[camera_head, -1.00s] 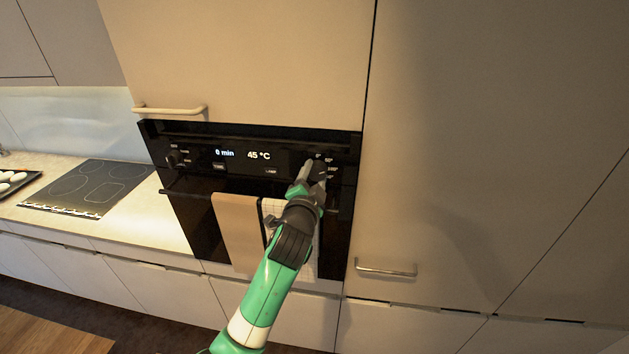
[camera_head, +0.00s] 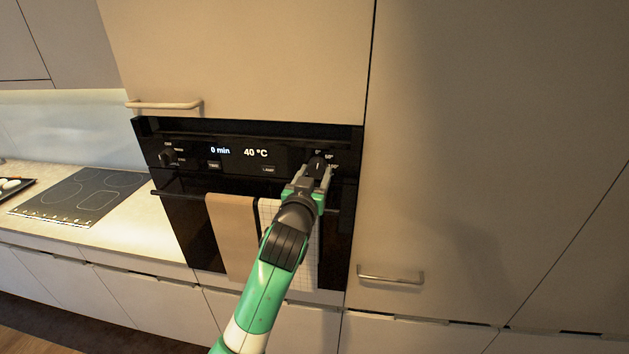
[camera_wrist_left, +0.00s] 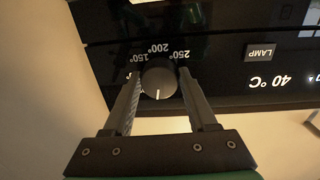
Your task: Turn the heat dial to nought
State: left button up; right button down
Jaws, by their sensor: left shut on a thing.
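The heat dial (camera_head: 318,164) is a round black knob at the right end of the oven's black control panel (camera_head: 205,142). My left gripper (camera_head: 315,171) reaches up to it from below, with its fingers on both sides of the knob. The left wrist view shows the dial (camera_wrist_left: 158,80) between the two fingers, shut on it. Its white pointer line faces the bottom of that picture. The marks 150°, 200° and 250° show; lower marks are partly hidden by a finger. The display (camera_head: 256,153) reads 40 °C. My right gripper is not in view.
A second knob (camera_head: 167,157) sits at the panel's left end. A tan towel (camera_head: 232,235) and a checked towel (camera_head: 268,213) hang from the oven's handle bar below. A hob (camera_head: 80,195) and tray (camera_head: 12,188) lie on the counter at left.

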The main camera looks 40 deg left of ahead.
pick_arm(q)
jog(key=shift+n+b, duration=0.5)
jog(key=shift+n, duration=0.7)
jog(key=o, duration=1.4)
jog(key=shift+c, duration=0.2)
jog(key=shift+d, duration=0.1)
